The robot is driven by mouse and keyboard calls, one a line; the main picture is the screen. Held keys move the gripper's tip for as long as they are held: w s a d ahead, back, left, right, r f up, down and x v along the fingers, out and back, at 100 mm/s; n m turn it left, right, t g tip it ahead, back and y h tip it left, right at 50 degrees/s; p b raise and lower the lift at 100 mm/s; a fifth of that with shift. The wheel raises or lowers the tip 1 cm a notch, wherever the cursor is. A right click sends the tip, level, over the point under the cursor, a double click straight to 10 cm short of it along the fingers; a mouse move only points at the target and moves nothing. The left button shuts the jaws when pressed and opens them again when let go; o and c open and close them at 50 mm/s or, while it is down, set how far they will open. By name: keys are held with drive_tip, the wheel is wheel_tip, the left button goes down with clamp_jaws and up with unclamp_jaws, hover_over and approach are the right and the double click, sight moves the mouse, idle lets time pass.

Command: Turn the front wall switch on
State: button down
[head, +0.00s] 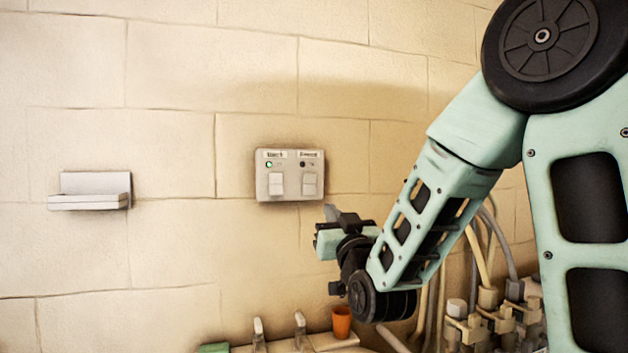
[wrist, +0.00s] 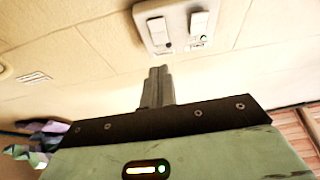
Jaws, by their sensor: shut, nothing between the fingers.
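A grey switch panel (head: 290,193) is fixed to the wall and carries two white rocker switches. The left rocker (head: 276,184) has a lit green lamp above it. The right rocker (head: 309,184), whose blurred label seems to read "Front", has a dark lamp. The wrist view shows the panel upside down, with the dark-lamp rocker (wrist: 157,31) on the left and the green-lamp rocker (wrist: 198,25) on the right. My gripper (head: 331,213) is shut and empty, below and right of the panel. Its fingertips (wrist: 158,73) point toward the panel, apparently without touching it.
A small wall shelf (head: 90,200) sits left of the panel. Below are an orange cup (head: 342,322), two taps (head: 300,325) and a green object (head: 214,348) at the basin. Pipes and valves (head: 480,328) stand at the lower right. The wall around the panel is bare.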

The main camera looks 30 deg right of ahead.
sight(311, 178)
drive_tip(key=p+x, duration=0.7)
drive_tip(key=x, duration=0.5)
drive_tip(key=shift+s+r, duration=0.1)
drive_tip(key=shift+w+d+r+p, duration=0.2)
drive_tip(key=shift+w+p, duration=0.2)
drive_tip(key=shift+w, duration=0.2)
drive_tip(key=shift+f, duration=0.1)
